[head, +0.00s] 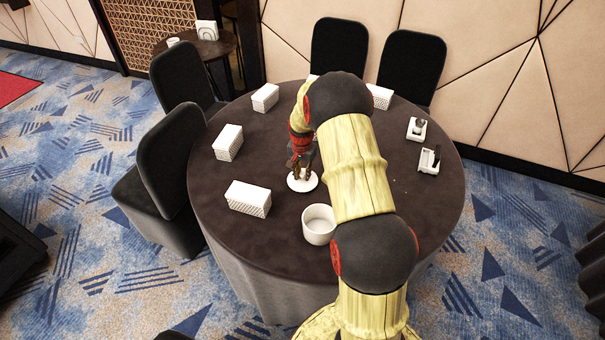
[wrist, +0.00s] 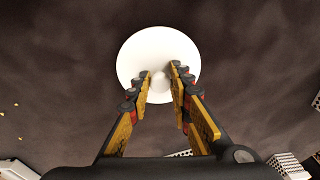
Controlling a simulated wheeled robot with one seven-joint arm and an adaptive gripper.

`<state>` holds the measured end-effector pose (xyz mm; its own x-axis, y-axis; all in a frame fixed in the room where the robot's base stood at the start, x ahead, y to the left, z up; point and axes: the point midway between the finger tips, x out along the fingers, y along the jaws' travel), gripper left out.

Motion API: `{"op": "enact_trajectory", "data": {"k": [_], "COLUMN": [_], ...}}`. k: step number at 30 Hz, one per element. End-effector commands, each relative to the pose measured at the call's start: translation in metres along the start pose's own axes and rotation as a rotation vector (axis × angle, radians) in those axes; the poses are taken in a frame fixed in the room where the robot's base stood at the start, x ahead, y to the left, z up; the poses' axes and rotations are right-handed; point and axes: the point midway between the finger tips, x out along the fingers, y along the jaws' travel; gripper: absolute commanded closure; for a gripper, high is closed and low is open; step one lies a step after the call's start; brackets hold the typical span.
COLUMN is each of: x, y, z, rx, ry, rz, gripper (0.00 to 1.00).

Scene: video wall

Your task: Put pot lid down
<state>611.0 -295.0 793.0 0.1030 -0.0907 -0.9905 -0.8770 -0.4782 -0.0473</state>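The pot lid is a round white disc (head: 302,184) on or just above the dark tabletop, left of the pot; the head view does not show clearly whether it touches the cloth. My gripper (head: 302,168) points down over its middle. In the wrist view the lid (wrist: 135,60) lies under the fingertips. My gripper (wrist: 161,78) has its two fingers partly closed, one each side of the lid's faint white knob, and appears shut on it. Finger contact is hard to make out. The white pot (head: 319,226) stands apart, open at the top, on the table near me.
The round table (head: 270,235) has a dark cloth. White patterned boxes (head: 247,199) line its left and back. Two small white holders (head: 429,160) stand at the right. Black chairs (head: 170,150) surround the left and back.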

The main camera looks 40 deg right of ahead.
Motion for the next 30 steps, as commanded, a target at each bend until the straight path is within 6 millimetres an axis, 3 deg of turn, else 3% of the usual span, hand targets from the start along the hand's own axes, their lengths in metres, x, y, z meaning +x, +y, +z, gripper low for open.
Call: {"op": "enact_trajectory", "data": {"k": [6,17,20,30], "x": [0.0,-0.004,-0.014,-0.083], "y": [0.0,0.0,0.0,-0.001], "z": [0.0,0.0,-0.001,-0.001], "rx": [0.0,0.0,0.0,0.0], "ry": [-0.001,0.0,0.001,0.002], "rz": [0.001,0.0,-0.001,-0.002], "gripper": [0.65,0.64,0.64,0.64]}}
